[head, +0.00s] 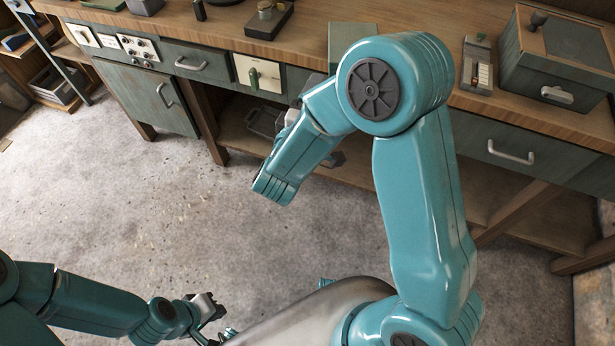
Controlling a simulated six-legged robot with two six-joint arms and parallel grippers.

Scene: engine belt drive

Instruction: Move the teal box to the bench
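My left gripper (214,318) is low over the floor at the bottom of the head view, well short of the bench. Its fingers are small and dark, and I cannot tell how far apart they are; I see no box in them. My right arm stands bent in front of the bench, and its gripper cannot be made out behind the forearm. A flat green-teal surface (346,40) on the bench shows partly behind my right elbow; I cannot tell if it is the teal box. The wooden bench (415,22) runs across the top.
A grey-green lidded case (552,62) stands at the bench's right end, with a small device (478,64) beside it. A dark block with a knob (266,18) sits further left. Drawers and cabinets line the front.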

